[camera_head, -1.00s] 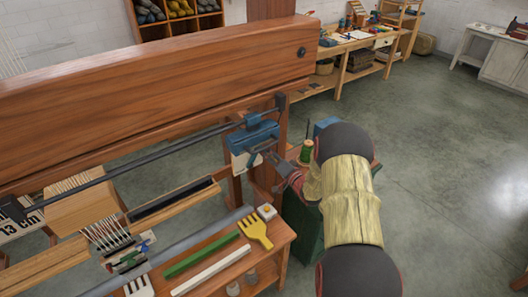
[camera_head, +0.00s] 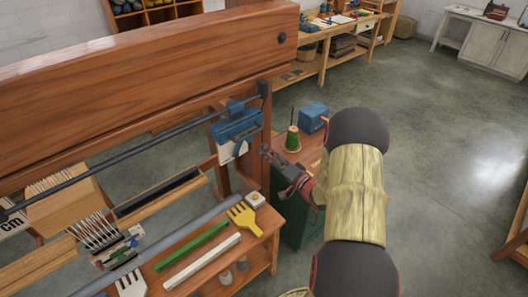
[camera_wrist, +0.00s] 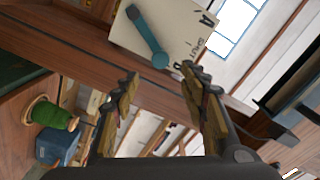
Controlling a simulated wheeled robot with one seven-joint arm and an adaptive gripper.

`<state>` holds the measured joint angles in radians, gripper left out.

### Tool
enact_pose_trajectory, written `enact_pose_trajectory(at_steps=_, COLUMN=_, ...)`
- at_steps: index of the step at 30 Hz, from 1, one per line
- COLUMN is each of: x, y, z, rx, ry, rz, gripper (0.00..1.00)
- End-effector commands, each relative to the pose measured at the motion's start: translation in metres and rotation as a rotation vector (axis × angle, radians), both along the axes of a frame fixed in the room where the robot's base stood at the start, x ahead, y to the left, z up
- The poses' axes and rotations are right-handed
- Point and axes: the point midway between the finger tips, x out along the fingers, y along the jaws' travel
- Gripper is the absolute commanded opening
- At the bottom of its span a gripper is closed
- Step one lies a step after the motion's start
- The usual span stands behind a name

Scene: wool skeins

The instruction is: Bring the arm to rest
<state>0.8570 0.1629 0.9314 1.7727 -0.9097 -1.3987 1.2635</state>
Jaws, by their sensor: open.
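My gripper (camera_head: 268,153) is at the right end of the loom, beside its wooden post, in the head view. My arm reaches to it from the lower right. In the wrist view my gripper (camera_wrist: 163,84) shows two separated fingers with nothing between them. Beyond the fingertips there is a pale card (camera_wrist: 178,28) with lettering and a blue lever (camera_wrist: 147,35) across it. The gripper's tips look close to the post, but I cannot tell whether they touch it.
A green thread spool (camera_head: 292,139) and a blue box (camera_head: 314,117) stand on a small cabinet behind my gripper. A bench (camera_head: 262,229) below holds a yellow comb (camera_head: 242,216), a green bar (camera_head: 192,246) and a white bar (camera_head: 202,262). Open floor (camera_head: 450,150) lies to the right.

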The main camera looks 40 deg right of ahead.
Motion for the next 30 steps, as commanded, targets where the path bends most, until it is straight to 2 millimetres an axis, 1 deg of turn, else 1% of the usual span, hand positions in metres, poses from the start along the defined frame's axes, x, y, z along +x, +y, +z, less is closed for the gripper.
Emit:
enact_pose_trajectory(at_steps=8, x=0.0, y=0.0, z=0.0, rx=-0.003, ry=0.0, rz=0.0, gripper=0.44)
enact_pose_trajectory(at_steps=11, x=0.0, y=-0.001, z=-0.003, rx=-0.042, ry=0.01, rz=-0.002, gripper=0.44)
enact_pose_trajectory(at_steps=14, x=-0.001, y=-0.009, z=-0.028, rx=-0.131, ry=0.103, rz=-0.027, gripper=0.44)
enact_pose_trajectory(at_steps=16, x=-0.008, y=-0.019, z=-0.057, rx=-0.196, ry=0.211, rz=-0.059, gripper=0.44)
enact_pose_trajectory(at_steps=17, x=-0.013, y=-0.023, z=-0.072, rx=-0.222, ry=0.268, rz=-0.074, gripper=0.44)
enact_pose_trajectory(at_steps=18, x=-0.022, y=-0.03, z=-0.092, rx=-0.259, ry=0.349, rz=-0.093, gripper=0.44)
enact_pose_trajectory(at_steps=19, x=-0.03, y=-0.035, z=-0.104, rx=-0.285, ry=0.41, rz=-0.105, gripper=0.44)
enact_pose_trajectory(at_steps=21, x=-0.049, y=-0.047, z=-0.127, rx=-0.346, ry=0.549, rz=-0.129, gripper=0.44)
enact_pose_trajectory(at_steps=22, x=-0.058, y=-0.053, z=-0.133, rx=-0.37, ry=0.607, rz=-0.137, gripper=0.44)
enact_pose_trajectory(at_steps=24, x=-0.079, y=-0.062, z=-0.142, rx=-0.424, ry=0.737, rz=-0.148, gripper=0.44)
enact_pose_trajectory(at_steps=26, x=-0.096, y=-0.065, z=-0.143, rx=-0.469, ry=0.842, rz=-0.143, gripper=0.44)
enact_pose_trajectory(at_steps=29, x=-0.122, y=-0.063, z=-0.135, rx=-0.53, ry=1.005, rz=-0.119, gripper=0.44)
enact_pose_trajectory(at_steps=30, x=-0.131, y=-0.059, z=-0.128, rx=-0.552, ry=1.062, rz=-0.103, gripper=0.44)
